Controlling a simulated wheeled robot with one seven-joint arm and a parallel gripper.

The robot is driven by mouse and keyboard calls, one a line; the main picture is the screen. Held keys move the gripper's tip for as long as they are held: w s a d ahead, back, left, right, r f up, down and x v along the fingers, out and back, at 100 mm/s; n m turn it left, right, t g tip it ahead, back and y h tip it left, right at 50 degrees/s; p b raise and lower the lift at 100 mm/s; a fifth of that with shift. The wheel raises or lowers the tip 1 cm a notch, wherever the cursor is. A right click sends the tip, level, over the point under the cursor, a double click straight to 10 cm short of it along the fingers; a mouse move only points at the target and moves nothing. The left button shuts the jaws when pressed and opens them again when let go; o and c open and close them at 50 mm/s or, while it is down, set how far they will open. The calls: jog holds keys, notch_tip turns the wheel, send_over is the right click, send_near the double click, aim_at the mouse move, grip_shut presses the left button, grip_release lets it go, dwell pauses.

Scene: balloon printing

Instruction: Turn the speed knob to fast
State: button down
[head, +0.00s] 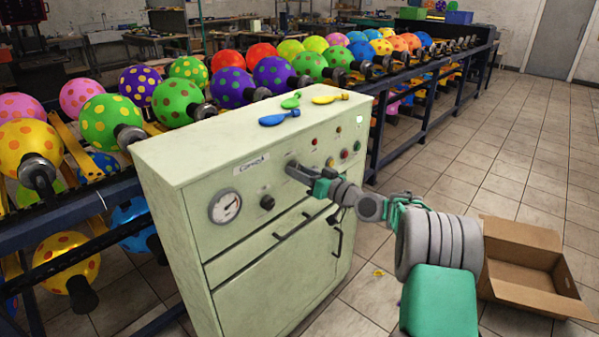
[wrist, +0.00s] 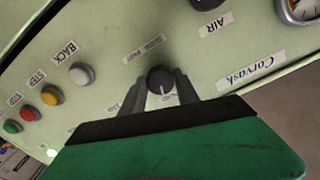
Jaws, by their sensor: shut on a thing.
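The speed knob (wrist: 160,78) is a round dark knob with a white pointer line, on the pale green control panel (wrist: 100,45). In the wrist view its line points down, toward my gripper's base. My gripper (wrist: 161,84) is shut on the knob, one finger on each side. A small label (wrist: 143,48) sits beside the knob, and other small labels are partly covered by the fingers. In the head view my gripper (head: 293,170) reaches the upper front of the cabinet (head: 190,160), and the knob is mostly hidden there.
A second dark knob (head: 267,202) and a gauge (head: 224,206) are left of my gripper. Coloured buttons (head: 344,154) are to the right. Deflated balloons (head: 280,117) lie on top. A balloon rack (head: 120,180) runs behind. An open cardboard box (head: 525,262) stands on the floor.

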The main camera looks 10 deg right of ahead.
jog(key=m+p, duration=0.3)
jog(key=m, duration=0.5)
jog(key=m+p, duration=0.4)
jog(key=m, duration=0.3)
jog(key=m+p, duration=0.4)
jog(key=m, duration=0.4)
jog(key=shift+r+m, duration=0.25)
jog(key=shift+m, duration=0.05)
dwell(0.3)
jog(key=c, duration=0.9)
grip_release()
jog(key=shift+f, duration=0.1)
jog(key=v, duration=0.7)
jog(key=shift+s+d+b, duration=0.2)
jog(key=shift+s+b, duration=0.1)
